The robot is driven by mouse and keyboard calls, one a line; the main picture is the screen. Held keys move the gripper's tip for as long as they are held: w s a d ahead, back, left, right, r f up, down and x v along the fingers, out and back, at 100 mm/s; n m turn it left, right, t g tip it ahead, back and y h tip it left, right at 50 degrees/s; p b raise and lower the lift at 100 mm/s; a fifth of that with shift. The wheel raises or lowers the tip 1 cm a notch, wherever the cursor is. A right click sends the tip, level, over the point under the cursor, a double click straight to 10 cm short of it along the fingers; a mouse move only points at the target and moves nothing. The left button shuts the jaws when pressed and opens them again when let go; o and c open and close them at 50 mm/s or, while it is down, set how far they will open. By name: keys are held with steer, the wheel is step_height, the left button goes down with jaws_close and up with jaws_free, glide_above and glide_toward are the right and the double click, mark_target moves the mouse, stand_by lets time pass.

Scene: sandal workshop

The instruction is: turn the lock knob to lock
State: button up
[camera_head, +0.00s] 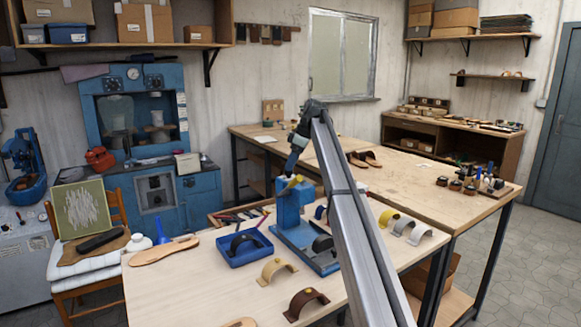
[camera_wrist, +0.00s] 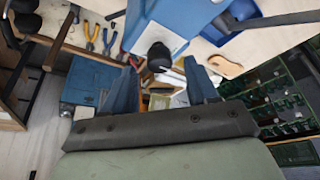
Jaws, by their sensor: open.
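The blue press (camera_head: 292,208) stands upright on the front bench, on a flat blue base. In the wrist view the blue press body (camera_wrist: 190,18) fills the top middle. A round black knob (camera_wrist: 159,55) sticks out from a pale plate on it; I take it for the lock knob. My gripper (camera_wrist: 162,68) has its two blue fingers spread, with the knob between or just beyond their tips. I see no finger touching it. In the head view my gripper (camera_head: 290,168) is above the press top, near a yellow part. The knob cannot be made out there.
A blue tray (camera_head: 244,254) with a dark strap piece lies left of the press. Curved straps (camera_head: 277,269) and a tan sole (camera_head: 163,251) lie on the bench. Yellow-handled pliers (camera_wrist: 91,38) show in the wrist view. Sandals (camera_head: 364,158) lie on the bench behind.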

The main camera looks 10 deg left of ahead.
steer(key=shift+x, duration=1)
steer(key=shift+c, duration=0.2)
steer(key=c, duration=1)
